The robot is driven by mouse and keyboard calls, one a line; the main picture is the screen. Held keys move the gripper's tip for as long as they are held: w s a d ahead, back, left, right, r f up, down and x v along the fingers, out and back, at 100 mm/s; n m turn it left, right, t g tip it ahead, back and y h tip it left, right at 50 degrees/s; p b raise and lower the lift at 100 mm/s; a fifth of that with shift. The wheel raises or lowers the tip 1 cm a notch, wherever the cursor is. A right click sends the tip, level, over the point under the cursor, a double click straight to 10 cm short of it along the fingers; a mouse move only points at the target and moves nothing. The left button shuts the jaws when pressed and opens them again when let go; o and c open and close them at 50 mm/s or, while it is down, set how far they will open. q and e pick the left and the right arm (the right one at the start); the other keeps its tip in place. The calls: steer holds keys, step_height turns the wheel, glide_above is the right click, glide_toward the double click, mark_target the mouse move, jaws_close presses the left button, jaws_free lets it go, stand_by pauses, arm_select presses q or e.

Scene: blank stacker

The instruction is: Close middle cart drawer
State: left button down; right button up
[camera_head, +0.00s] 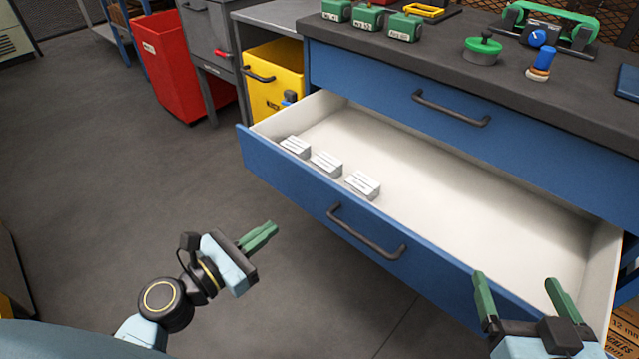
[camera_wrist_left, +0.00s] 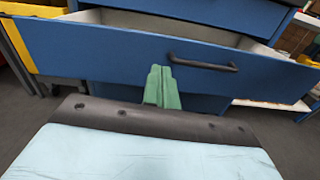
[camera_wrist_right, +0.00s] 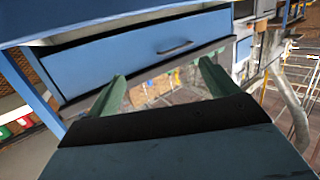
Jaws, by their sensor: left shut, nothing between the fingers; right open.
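The middle cart drawer (camera_head: 290,190) is pulled open, with a blue front, a dark bar handle (camera_head: 365,232) and a white inside. Several small white blocks (camera_head: 326,164) lie along its front left. My left gripper (camera_head: 262,236) is shut and empty, in front of the drawer front and apart from it, left of the handle. In the left wrist view the shut green fingers (camera_wrist_left: 162,88) point at the drawer front, just left of the handle. My right gripper (camera_head: 520,293) is open and empty near the drawer's right front corner. Whether it touches the drawer, I cannot tell.
A closed blue drawer (camera_head: 400,90) with a dark handle sits above, under a dark worktop (camera_head: 455,50) holding green blocks, a blue-topped piece and a green device. A red bin (camera_head: 170,65) and a yellow bin (camera_head: 275,85) stand left. The floor at left is clear.

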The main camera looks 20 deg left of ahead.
arm_select(q)
steer(key=n, duration=0.1)
glide_toward(323, 183)
steer(key=w, duration=0.1)
steer(key=x, duration=0.4)
steer(key=shift+w+d+p, duration=0.2)
steer(key=shift+d+p, duration=0.15)
steer(key=shift+d, duration=0.05)
steer(key=shift+w+d, duration=0.25)
steer(key=shift+w, duration=0.35)
arm_select(e)
steer(key=shift+s+d+f+g, duration=0.15)
steer(key=shift+f+g, duration=0.2)
steer(key=shift+f, duration=0.15)
steer(key=shift+s+d+f+g, duration=0.15)
steer(key=shift+f+g, duration=0.2)
steer(key=shift+f, duration=0.1)
arm_select(q)
steer(key=shift+w, duration=0.1)
